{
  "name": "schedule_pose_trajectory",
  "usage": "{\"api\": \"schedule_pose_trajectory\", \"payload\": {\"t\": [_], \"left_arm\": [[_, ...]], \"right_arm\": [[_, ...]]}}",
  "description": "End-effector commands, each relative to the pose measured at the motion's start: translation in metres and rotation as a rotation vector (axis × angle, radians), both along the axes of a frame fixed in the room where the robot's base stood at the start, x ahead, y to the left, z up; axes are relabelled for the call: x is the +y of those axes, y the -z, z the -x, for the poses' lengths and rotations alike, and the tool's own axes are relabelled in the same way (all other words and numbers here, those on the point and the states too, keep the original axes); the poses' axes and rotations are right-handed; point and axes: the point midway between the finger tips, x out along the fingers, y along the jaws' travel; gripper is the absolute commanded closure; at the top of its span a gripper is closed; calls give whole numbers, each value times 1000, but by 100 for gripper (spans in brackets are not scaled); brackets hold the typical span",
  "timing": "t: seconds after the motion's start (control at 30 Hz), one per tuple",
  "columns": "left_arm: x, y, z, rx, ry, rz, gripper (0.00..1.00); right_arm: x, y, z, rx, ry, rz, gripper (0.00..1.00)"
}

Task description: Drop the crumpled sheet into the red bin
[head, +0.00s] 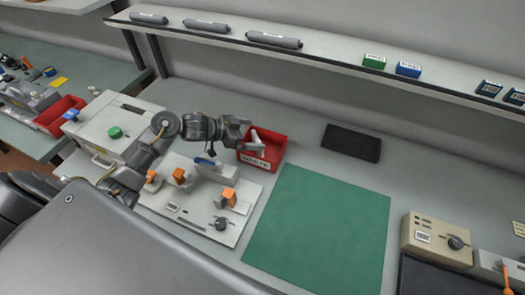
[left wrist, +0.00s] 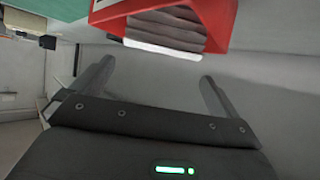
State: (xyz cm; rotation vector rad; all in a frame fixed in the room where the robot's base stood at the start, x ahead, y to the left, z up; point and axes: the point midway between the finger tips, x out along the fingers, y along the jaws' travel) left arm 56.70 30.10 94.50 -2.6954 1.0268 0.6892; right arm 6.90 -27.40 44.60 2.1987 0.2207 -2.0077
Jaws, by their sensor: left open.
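The red bin (head: 271,151) stands on the bench behind the left edge of the green mat, with a white label on its front. It also shows at the top of the left wrist view (left wrist: 226,22). My left gripper (head: 250,136) is at the bin's left side and over its opening. Its fingers are apart, with nothing between them in the left wrist view (left wrist: 155,85). A grey ridged shape with a white edge (left wrist: 165,35) shows within the bin's outline; I cannot tell whether it is the crumpled sheet. I see no clear crumpled sheet elsewhere. My right gripper is out of view.
A pale fixture board (head: 180,210) with orange clamps lies left of the green mat (head: 320,230). A pale box with a green knob (head: 115,132) stands further left. A black pad (head: 352,143) lies behind the mat. A shelf (head: 330,63) runs along the back. The mat is clear.

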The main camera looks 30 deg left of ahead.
Motion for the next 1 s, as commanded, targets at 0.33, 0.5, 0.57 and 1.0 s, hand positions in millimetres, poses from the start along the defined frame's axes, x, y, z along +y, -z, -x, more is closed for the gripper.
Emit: {"api": "schedule_pose_trajectory", "payload": {"t": [0.33,0.5,0.57,1.0], "left_arm": [[37,-27,41,0,-1,-6,0],[53,-41,58,-1,1,-4,0],[56,-44,63,0,0,-3,0],[61,-50,69,0,0,0,0]], "right_arm": [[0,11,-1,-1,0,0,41],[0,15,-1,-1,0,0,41],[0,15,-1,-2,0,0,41],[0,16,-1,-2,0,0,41]]}}
